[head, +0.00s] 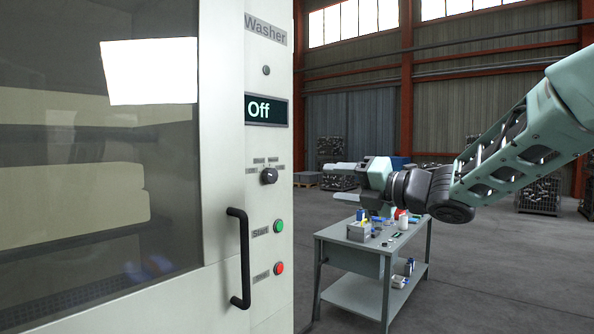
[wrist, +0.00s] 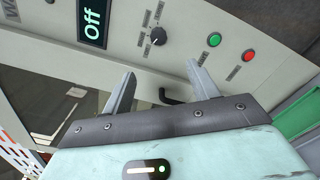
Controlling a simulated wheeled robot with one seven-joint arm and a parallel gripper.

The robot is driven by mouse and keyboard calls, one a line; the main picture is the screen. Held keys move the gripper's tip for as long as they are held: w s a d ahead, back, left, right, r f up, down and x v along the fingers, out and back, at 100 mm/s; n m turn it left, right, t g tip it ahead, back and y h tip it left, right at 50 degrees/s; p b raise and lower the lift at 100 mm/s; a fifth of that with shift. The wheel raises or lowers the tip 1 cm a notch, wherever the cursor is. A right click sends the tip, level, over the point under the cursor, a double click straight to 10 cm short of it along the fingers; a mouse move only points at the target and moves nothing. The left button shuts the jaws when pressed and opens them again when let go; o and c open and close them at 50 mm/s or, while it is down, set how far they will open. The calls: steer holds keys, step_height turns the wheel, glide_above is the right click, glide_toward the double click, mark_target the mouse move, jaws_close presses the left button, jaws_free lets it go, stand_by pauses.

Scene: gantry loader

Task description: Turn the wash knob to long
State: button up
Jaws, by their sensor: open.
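The wash knob (head: 269,176) is a small dark round knob on the pale panel of the washer (head: 222,140), below a display (head: 266,110) that reads "Off".
A green Start button (head: 279,226) and a red button (head: 279,269) sit below the knob. A black door handle (head: 238,258) sticks out left of them. A grey workbench (head: 345,243) with small items stands below my arm. Open floor lies to the right.

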steer(key=p, duration=0.7)
glide_toward(273, 176)
steer(key=x, duration=0.8)
steer(key=shift+w+a, duration=0.1)
steer(key=c, duration=1)
